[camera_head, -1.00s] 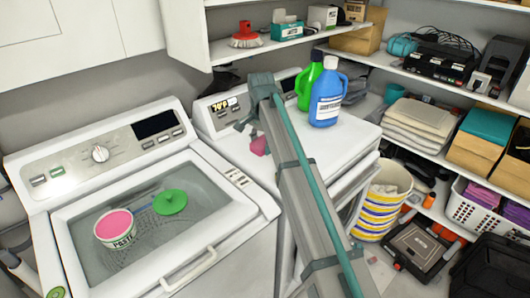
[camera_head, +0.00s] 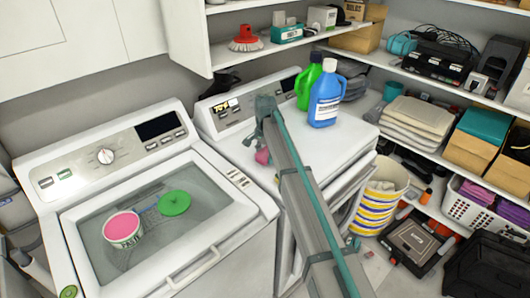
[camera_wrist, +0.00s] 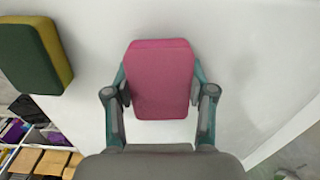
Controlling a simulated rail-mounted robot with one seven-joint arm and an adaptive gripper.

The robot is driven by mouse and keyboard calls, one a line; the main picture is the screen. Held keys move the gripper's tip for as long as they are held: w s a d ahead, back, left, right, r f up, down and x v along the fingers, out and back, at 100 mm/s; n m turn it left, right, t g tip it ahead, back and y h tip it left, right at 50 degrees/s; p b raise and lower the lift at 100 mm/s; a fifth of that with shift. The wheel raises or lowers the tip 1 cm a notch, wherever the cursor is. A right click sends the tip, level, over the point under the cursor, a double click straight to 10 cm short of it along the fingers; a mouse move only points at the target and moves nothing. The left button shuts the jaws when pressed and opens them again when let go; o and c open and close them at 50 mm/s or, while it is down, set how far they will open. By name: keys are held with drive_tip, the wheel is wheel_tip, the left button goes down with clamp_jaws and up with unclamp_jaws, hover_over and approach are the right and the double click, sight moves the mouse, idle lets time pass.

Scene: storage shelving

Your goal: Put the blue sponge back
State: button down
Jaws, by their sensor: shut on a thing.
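No blue sponge shows in either view. My gripper (camera_wrist: 160,100) is shut on a pink sponge (camera_wrist: 160,75), with one teal-and-grey finger on each side of it in the wrist view. In the head view the pink sponge (camera_head: 262,156) is a small patch beside my arm, in front of the right-hand machine's panel; my arm hides most of the gripper there. A dark green and yellow sponge (camera_wrist: 32,55) is at the upper left of the wrist view, apart from my gripper.
A blue bottle (camera_head: 325,100) and a green bottle (camera_head: 303,88) stand on the right-hand machine (camera_head: 345,142). A wall shelf (camera_head: 285,47) with a red brush (camera_head: 246,40) is above. The left-hand washer (camera_head: 150,225) has a pink-topped tub (camera_head: 122,228) on its lid.

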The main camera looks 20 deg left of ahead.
sight(265, 153)
drive_tip(key=shift+f, duration=0.3)
drive_tip(key=shift+f, duration=0.2)
drive_tip(key=shift+c, duration=1.9)
unclamp_jaws()
wheel_tip(265, 153, up, 11)
drive_tip(key=b, duration=0.4)
drive_tip(key=shift+a+r+b, duration=0.1)
drive_tip(key=shift+r+b, duration=0.05)
drive_tip(key=shift+b, duration=0.25)
